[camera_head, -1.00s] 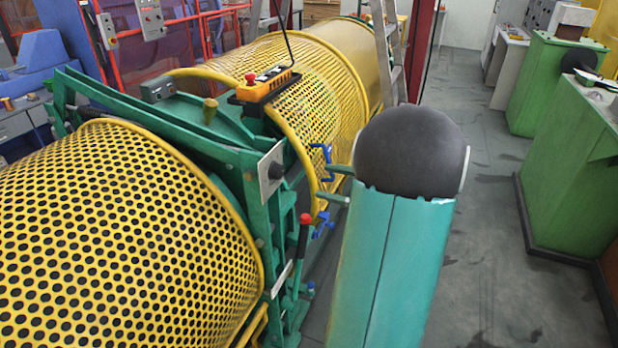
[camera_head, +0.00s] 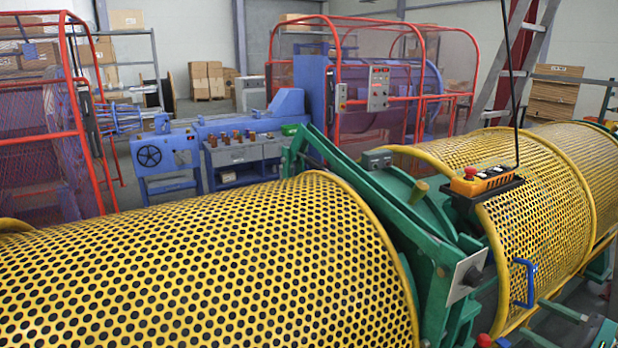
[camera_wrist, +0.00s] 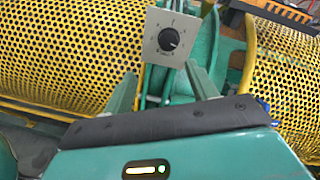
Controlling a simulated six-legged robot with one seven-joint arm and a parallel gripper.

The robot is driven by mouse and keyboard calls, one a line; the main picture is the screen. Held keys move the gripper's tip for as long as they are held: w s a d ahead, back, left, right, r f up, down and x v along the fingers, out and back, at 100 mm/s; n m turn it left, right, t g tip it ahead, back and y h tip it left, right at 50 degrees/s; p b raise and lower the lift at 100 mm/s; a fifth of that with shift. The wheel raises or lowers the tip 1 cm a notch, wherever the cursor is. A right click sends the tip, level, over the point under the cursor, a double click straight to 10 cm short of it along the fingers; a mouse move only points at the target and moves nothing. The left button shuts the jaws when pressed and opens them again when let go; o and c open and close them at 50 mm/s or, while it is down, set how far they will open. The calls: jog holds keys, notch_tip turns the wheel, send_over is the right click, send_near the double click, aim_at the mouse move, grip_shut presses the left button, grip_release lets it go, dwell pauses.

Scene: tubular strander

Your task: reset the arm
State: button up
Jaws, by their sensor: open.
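My gripper (camera_wrist: 165,85) is open and empty in the wrist view, with its two grey-green fingers apart. Beyond the fingertips is a square metal plate with a round black dial (camera_wrist: 170,38), mounted on the green frame. The plate (camera_head: 466,276) also shows in the head view, right of the near yellow drum. The fingers (camera_head: 530,317) reach in at the lower right of the head view, right of the plate. Most of my arm is outside that view.
Yellow perforated drum guards (camera_head: 200,270) fill the foreground. An orange control box with a red button (camera_head: 485,180) hangs by a cable over the far guard. A blue handle (camera_head: 523,283) sits near my fingers. A ladder (camera_head: 515,60) and red-framed cages stand behind.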

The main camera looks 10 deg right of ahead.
jog(key=w+a+r+n+g+y, duration=0.1)
jog(key=w+a+n+g, duration=0.15)
jog(key=a, duration=0.45)
jog(key=w+a+n+g+y, duration=0.15)
jog(key=a+n+g, duration=0.25)
jog(key=a, duration=0.4)
jog(key=s+a+n+g+h, duration=0.1)
jog(key=s+a+n+h, duration=0.1)
jog(key=a+n, duration=0.4)
jog(key=s+a+n+g+h, duration=0.1)
jog(key=s+a+n+h, duration=0.2)
jog(key=a+n, duration=0.4)
jog(key=s+a+r+n+g+h, duration=0.1)
jog(key=s+a+n+h, duration=0.1)
jog(key=a+n+h, duration=0.3)
jog(key=shift+s+a+n+g, duration=0.4)
jog(key=shift+a+n, duration=0.45)
jog(key=shift+a, duration=0.3)
